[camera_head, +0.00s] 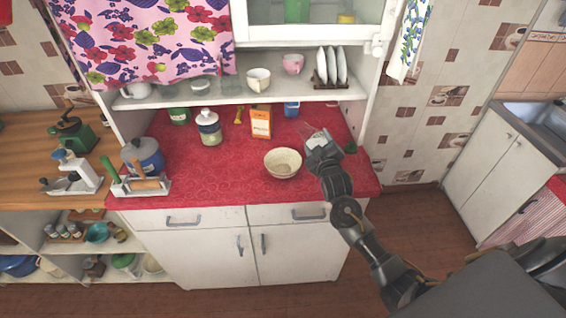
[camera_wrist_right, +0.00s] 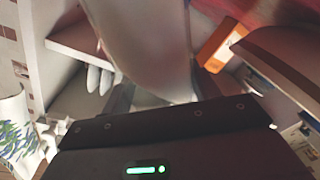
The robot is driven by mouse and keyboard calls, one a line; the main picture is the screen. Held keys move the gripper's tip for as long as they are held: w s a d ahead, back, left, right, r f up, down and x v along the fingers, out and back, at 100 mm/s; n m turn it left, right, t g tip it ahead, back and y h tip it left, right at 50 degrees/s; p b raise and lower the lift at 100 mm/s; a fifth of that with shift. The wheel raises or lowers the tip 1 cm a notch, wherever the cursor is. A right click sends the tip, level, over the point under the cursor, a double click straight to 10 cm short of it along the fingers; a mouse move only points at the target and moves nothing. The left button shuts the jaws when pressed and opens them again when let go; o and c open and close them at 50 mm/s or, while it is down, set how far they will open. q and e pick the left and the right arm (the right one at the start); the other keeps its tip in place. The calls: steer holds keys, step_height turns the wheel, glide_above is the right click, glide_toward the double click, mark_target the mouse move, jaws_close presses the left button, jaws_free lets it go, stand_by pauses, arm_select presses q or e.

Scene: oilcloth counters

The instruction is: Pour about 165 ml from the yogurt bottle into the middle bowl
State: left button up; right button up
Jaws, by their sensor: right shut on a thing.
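A cream bowl (camera_head: 283,163) stands upright on the red oilcloth counter, near its front edge; its visible inside looks empty. It is the only bowl I make out on this red counter. My right gripper (camera_head: 322,147) is just right of the bowl and above the counter. It is shut on a pale whitish bottle (camera_head: 317,137), mostly hidden by the gripper in the head view. In the right wrist view the bottle (camera_wrist_right: 145,40) fills the upper middle between the fingers; its mouth and contents cannot be made out. No liquid stream shows. My left gripper is out of view.
An orange carton (camera_head: 261,123), a lidded jar (camera_head: 209,130), a green tin (camera_head: 180,117) and a blue container (camera_head: 291,108) stand behind the bowl. A utensil holder (camera_head: 140,188) and a blue pot (camera_head: 147,158) stand left. A shelf (camera_head: 220,97) overhangs the back.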

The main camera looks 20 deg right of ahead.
steer(key=n+b, duration=0.1)
steer(key=d+f+n, duration=0.1)
steer(key=shift+s+f+n+b, duration=0.1)
steer(key=shift+f+n+b, duration=0.05)
steer(key=shift+n+b, duration=0.2)
steer(key=shift+s+d+f+n+b, duration=0.1)
steer(key=shift+d+f+n+b, duration=0.1)
steer(key=shift+f+n+b, duration=0.5)
steer(key=shift+d+f+n+b, duration=0.15)
steer(key=shift+f+n+b, duration=0.2)
steer(key=shift+n+b, duration=0.5)
steer(key=shift+a+r+n+p, duration=0.2)
steer(key=shift+r+n+p, duration=0.3)
steer(key=shift+p, duration=0.4)
steer(key=shift+a+r+p, duration=0.2)
steer(key=shift+a+p, duration=0.05)
steer(key=shift+p, duration=0.05)
steer(key=shift+a+r+n+p, duration=0.25)
steer(key=shift+r+n+p, duration=0.1)
steer(key=shift+n+p, duration=0.2)
steer(key=shift+f+n, duration=0.1)
steer(key=shift+n, duration=0.15)
steer(key=shift+d, duration=0.15)
steer(key=shift+n+p, duration=0.5)
steer(key=shift+p, duration=0.2)
steer(key=shift+d, duration=0.25)
